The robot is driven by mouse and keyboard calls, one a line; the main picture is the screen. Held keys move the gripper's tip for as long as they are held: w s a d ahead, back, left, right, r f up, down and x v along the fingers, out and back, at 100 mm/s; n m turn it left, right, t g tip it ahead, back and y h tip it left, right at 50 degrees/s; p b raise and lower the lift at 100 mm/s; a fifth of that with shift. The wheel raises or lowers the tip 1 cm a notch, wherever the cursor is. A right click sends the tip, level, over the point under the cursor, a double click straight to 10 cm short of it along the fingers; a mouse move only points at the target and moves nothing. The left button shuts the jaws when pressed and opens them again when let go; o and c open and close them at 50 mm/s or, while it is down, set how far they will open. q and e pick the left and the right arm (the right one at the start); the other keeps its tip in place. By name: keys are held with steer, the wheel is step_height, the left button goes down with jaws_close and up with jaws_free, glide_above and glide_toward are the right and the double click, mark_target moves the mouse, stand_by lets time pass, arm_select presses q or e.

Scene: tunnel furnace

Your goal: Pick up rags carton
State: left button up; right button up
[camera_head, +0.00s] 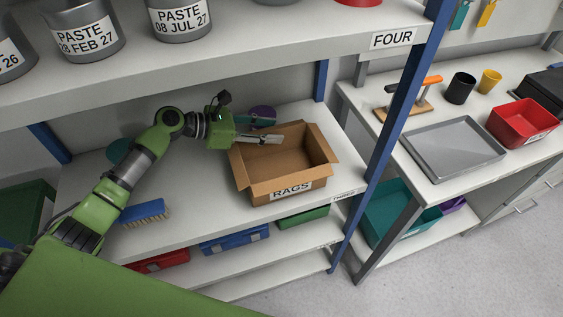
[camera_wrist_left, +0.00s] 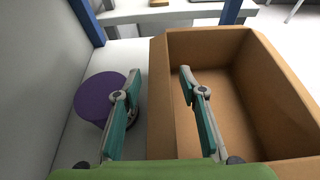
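The rags carton (camera_head: 262,194) is an open brown cardboard box labelled RAGS on shelf three. It stands upright, and the inside that I can see is empty. My left gripper (camera_head: 278,130) is open at the carton's back edge. In the left wrist view (camera_wrist_left: 160,74) one finger is outside that wall and the other is over the opening. I cannot tell whether either finger touches the cardboard. My right gripper is not in view.
A purple round object (camera_wrist_left: 103,97) stands beside the carton, close to the outer finger. A blue brush (camera_head: 145,212) lies on the same shelf to the left. Shelf four (camera_head: 250,58), holding paste tins, is overhead. A blue post (camera_head: 385,140) stands right of the carton.

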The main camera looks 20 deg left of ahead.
arm_select(q)
jaws_close()
steer(key=shift+r, duration=0.1)
